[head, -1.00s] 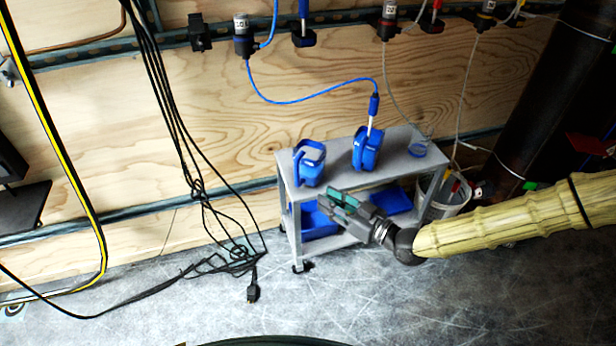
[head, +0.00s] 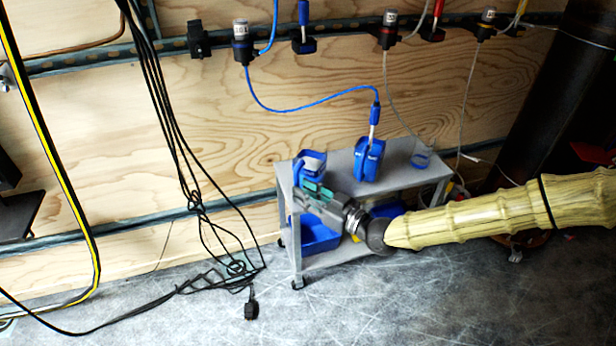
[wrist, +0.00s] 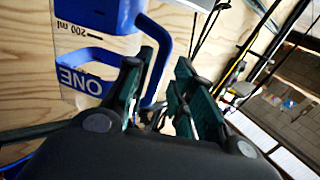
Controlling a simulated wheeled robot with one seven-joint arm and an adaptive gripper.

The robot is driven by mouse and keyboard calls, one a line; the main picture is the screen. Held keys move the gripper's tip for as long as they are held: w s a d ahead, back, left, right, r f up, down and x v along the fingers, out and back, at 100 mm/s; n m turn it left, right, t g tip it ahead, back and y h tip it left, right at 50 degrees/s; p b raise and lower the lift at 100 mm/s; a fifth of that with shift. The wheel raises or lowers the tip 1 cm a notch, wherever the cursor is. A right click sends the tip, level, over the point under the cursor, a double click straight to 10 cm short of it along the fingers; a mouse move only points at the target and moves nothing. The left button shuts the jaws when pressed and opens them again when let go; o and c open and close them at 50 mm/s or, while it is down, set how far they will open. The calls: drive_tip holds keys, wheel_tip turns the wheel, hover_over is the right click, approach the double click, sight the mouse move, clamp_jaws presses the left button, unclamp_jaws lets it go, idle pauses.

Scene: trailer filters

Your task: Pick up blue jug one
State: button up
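Blue jug one (head: 311,161) stands on the left end of the grey cart's top (head: 335,167). In the wrist view the jug (wrist: 88,84) shows clear walls, a blue band reading "ONE", a "200 ml" mark and a blue handle (wrist: 160,55). My gripper (head: 308,193) is at the front of the jug and hides its lower part in the head view. In the wrist view my gripper (wrist: 160,85) is open, with the handle's lower part showing between the two sides of its fingers. I cannot tell whether a finger touches it.
A second blue container (head: 368,160) stands on the cart top to the right, with a blue tube running up from it. Blue bins (head: 318,236) sit on the lower shelf. Black cables (head: 215,225) hang at left.

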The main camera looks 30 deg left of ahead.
drive_tip(key=a, duration=0.2)
drive_tip(key=a+b, duration=0.1)
drive_tip(key=shift+w+a+f, duration=0.1)
drive_tip(key=shift+w+a, duration=0.05)
drive_tip(key=shift+w, duration=0.1)
drive_tip(key=shift+c, duration=0.4)
clamp_jaws()
drive_tip(key=shift+r, duration=0.2)
